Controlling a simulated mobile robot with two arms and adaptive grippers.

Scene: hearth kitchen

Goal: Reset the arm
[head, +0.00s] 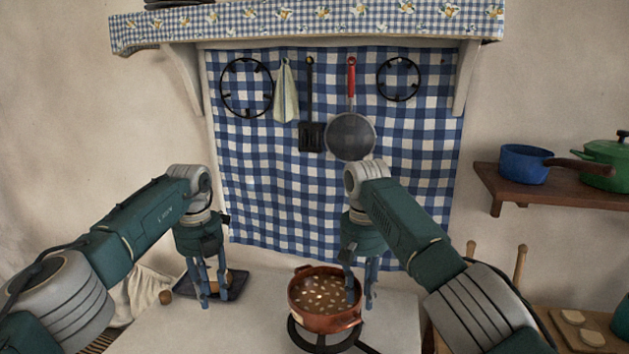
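My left arm comes in from the left. Its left gripper (214,299) points straight down with its blue fingers apart, in front of a dark tray. I see nothing held between them. My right arm comes in from the lower right. Its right gripper (360,301) also points down with its fingers apart, at the right side of a copper pot (300,311). One finger overlaps the pot's right rim in the picture; I cannot tell whether it touches.
The pot holds a brown stew and sits on a black ring burner (318,345). The dark tray (240,281) carries something yellowish. A shelf (505,189) at right bears a blue saucepan (524,164) and a green pot (606,162). Utensils hang on the checked cloth (270,196) behind.

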